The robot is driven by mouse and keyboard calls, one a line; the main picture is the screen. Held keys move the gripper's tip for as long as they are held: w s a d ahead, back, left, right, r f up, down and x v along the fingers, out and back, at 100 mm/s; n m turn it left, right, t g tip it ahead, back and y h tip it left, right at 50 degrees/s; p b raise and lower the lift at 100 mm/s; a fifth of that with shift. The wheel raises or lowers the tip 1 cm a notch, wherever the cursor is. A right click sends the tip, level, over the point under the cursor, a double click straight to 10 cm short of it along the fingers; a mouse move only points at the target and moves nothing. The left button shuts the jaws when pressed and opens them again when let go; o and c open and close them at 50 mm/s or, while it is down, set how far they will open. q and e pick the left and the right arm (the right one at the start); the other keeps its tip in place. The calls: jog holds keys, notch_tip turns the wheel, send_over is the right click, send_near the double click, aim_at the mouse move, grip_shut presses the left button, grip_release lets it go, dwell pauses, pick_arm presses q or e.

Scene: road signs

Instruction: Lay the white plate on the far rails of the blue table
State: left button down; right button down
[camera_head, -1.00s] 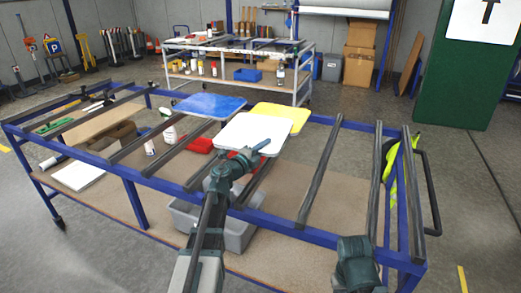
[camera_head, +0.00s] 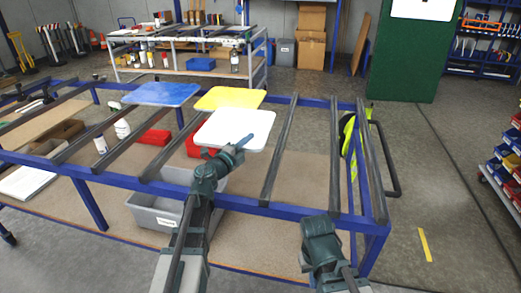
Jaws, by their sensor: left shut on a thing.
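The white plate (camera_head: 237,124) is at the middle of the blue table (camera_head: 325,211), flat or nearly so, in front of the yellow plate (camera_head: 230,98). My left gripper (camera_head: 240,143) is shut on its near edge. I cannot tell whether the plate touches the dark rails (camera_head: 280,155) beneath it. The yellow plate and a blue plate (camera_head: 165,94) lie at the table's far side. My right gripper (camera_head: 318,228) is near the table's front right edge, away from the plates; its fingers are not clear.
A grey bin (camera_head: 155,216), red boxes (camera_head: 156,137) and white bottles (camera_head: 122,128) sit on the table's lower shelf. Rails to the right are bare. A yellow vest (camera_head: 347,135) hangs at the right end. A second trolley (camera_head: 190,75) stands behind.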

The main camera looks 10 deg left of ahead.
aim_at(261, 139)
pick_arm(q)
jog(key=shift+w+d+f, duration=0.1)
jog(key=shift+w+d, duration=0.35)
jog(key=shift+d, duration=0.45)
jog(key=shift+w+d+f, duration=0.1)
jog(key=shift+w+d, duration=0.35)
jog(key=shift+d, duration=0.4)
jog(key=shift+w+d, duration=0.1)
jog(key=shift+d, duration=0.15)
jog(key=f+b, duration=0.3)
jog(key=b, duration=0.1)
jog(key=shift+w+d+f, duration=0.15)
jog(key=shift+d+f, duration=0.1)
jog(key=shift+d, duration=0.05)
jog(key=shift+f, duration=0.1)
jog(key=c, duration=1.2)
grip_release()
jog(key=o, duration=0.4)
